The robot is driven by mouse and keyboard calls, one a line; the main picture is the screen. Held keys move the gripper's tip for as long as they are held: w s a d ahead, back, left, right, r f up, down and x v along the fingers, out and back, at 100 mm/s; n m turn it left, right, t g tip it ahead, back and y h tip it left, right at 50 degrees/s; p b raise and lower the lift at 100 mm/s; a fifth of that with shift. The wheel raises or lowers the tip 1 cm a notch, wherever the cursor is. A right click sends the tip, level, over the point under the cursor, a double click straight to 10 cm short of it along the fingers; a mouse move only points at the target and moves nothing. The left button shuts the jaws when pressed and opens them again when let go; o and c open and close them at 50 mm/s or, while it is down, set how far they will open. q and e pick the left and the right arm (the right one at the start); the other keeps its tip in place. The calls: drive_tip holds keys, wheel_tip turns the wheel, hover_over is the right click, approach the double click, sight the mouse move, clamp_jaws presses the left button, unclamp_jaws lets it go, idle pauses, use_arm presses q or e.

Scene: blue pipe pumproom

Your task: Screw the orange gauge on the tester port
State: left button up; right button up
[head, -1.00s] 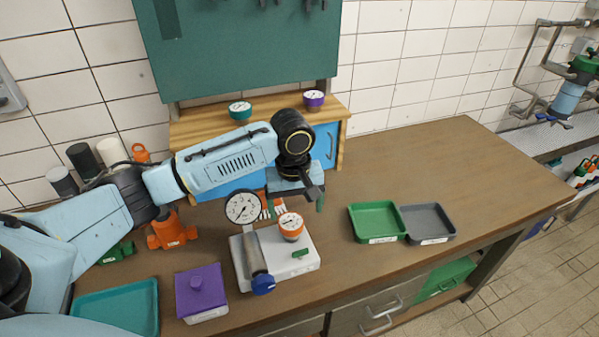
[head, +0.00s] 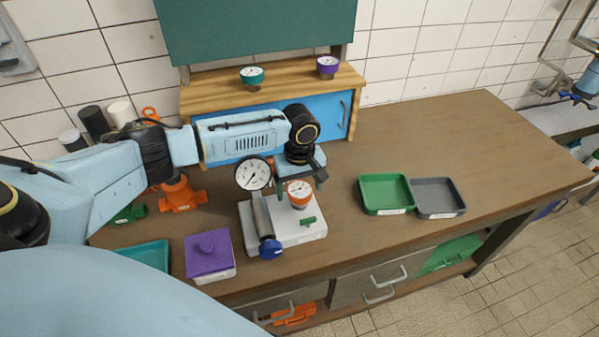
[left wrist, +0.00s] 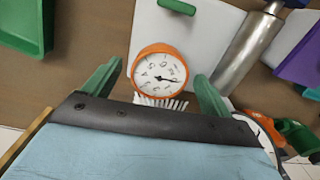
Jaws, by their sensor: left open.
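The orange gauge (head: 299,190) has a white dial and stands on the white tester block (head: 310,230). It also shows in the left wrist view (left wrist: 158,75), dial toward the camera. What lies under it is hidden, so I cannot tell whether it is seated on a port. My left gripper (head: 300,184) is open at the gauge. In the left wrist view its green fingers (left wrist: 156,84) stand on either side of the gauge, with gaps visible. The tester also carries a large white dial (head: 254,174), a metal cylinder with a blue knob (head: 270,248) and a small green piece (head: 308,221). My right gripper is not seen.
A green tray (head: 362,207) and a grey tray (head: 463,208) lie right of the tester. A purple box (head: 208,259) and teal tray (head: 150,256) are left. Teal (head: 252,76) and purple (head: 327,66) gauges stand on the wooden shelf (head: 215,97). The bench's right side is clear.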

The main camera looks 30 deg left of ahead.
use_arm(q)
drive_tip(key=shift+f, duration=0.75)
drive_tip(key=shift+c, duration=0.4)
